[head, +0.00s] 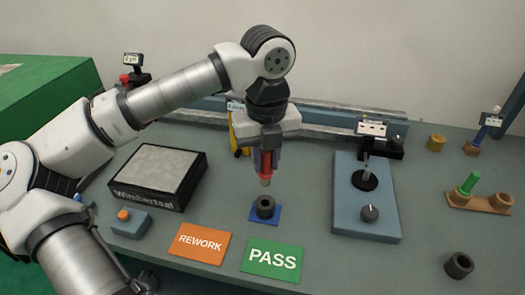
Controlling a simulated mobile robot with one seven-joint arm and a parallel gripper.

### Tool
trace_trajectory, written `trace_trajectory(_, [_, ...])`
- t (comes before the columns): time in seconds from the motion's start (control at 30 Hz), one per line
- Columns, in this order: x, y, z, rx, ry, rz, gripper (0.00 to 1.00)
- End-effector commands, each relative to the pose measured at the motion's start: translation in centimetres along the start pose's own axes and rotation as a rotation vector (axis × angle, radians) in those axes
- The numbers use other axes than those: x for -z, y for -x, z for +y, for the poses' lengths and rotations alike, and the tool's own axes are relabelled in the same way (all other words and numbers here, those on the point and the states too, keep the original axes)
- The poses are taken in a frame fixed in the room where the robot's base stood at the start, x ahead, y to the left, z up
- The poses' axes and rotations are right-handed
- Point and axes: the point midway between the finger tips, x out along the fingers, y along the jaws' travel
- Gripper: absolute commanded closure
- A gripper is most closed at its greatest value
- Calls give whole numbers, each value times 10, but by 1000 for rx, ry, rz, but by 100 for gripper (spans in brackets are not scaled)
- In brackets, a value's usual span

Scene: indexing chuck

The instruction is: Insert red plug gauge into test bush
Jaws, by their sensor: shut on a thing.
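My gripper (265,153) is shut on the red plug gauge (266,163) and holds it upright, with its grey metal tip pointing down. The test bush (265,207) is a dark ring with an open bore facing up, on a small blue pad (263,218). In the head view, the gauge tip shows just above the bush with a visible gap between them. I cannot tell exactly how well the tip lines up in depth with the bore.
An orange REWORK card (200,243) and a green PASS card (272,259) lie in front. A black-framed plate (158,177) stands left, a blue fixture (366,205) right. A wooden stand (478,202) with a green plug and a loose dark ring (459,266) are farther right.

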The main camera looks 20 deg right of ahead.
Motion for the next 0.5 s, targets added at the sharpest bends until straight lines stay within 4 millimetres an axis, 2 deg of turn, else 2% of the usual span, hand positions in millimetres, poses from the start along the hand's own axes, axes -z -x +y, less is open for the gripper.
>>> trace_trajectory(0.4, [2, -2, 0, 0, -2, 1, 100])
trace_trajectory(0.5, [2, -9, 0, 0, -3, 2, 100])
